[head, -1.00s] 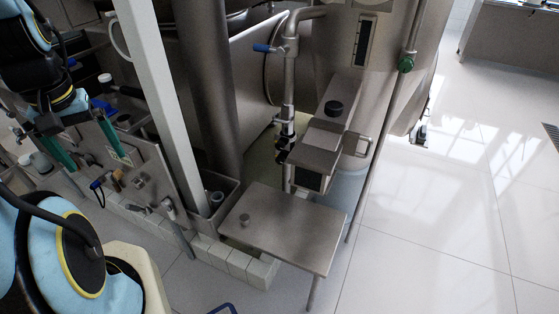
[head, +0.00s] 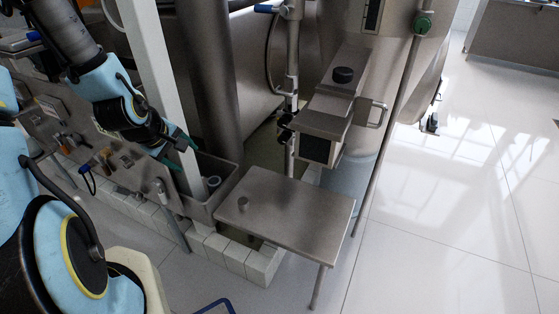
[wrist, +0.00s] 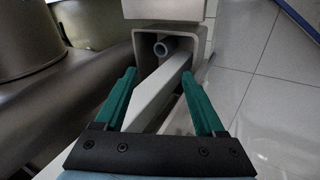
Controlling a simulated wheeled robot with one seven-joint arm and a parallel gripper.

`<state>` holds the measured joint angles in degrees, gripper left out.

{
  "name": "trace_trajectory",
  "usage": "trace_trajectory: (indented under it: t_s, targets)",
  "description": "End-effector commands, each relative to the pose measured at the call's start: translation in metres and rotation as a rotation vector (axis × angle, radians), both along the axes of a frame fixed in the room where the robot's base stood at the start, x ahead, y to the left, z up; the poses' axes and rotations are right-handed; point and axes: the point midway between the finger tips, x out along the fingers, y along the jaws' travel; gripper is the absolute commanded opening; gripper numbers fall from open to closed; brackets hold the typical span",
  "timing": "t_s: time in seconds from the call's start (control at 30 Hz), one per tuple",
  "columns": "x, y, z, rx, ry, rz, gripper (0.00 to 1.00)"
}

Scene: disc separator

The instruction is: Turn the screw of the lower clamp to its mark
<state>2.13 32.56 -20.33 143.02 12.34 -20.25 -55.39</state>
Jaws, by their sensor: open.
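My gripper (head: 182,152) is open and empty, its green fingers beside the foot of the white post in the head view. In the wrist view my gripper (wrist: 159,72) shows both fingers spread, with the pale post (wrist: 160,95) running between them in the picture; I cannot tell whether they touch it. A dark fitting (head: 286,126) on the vertical pipe, right of my gripper and apart from it, may be the lower clamp. Its screw and mark are too small to make out. No clamp can be made out in the wrist view.
The white post (head: 154,85) and a thick steel column (head: 205,80) stand between my arm and the pipe. A steel box (head: 228,184) holds a short tube (head: 213,183). A small steel table (head: 290,215) stands in front. Floor at right is clear.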

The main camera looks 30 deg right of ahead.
Motion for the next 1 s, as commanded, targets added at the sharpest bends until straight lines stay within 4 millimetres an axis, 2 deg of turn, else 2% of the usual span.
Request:
trace_trajectory:
  t_s: [0.03, 0.1, 0.23, 0.3, 0.4, 0.5, 0.7, 0.87, 1.0]
  targets:
    - [-0.004, -0.025, -0.042, -0.103, 0.032, 0.055, 0.71]
    - [-0.008, -0.060, -0.068, -0.264, 0.081, 0.147, 0.71]
    - [-0.020, -0.121, -0.103, -0.588, 0.224, 0.329, 0.71]
    - [-0.026, -0.150, -0.114, -0.771, 0.328, 0.435, 0.71]
    - [-0.033, -0.182, -0.122, -1.028, 0.503, 0.586, 0.71]
    - [-0.035, -0.202, -0.121, -1.255, 0.674, 0.715, 0.71]
    - [-0.031, -0.212, -0.112, -1.527, 0.905, 0.868, 0.71]
    - [-0.027, -0.218, -0.107, -1.580, 0.948, 0.892, 0.71]
    - [-0.017, -0.233, -0.106, -1.579, 0.945, 0.888, 0.71]
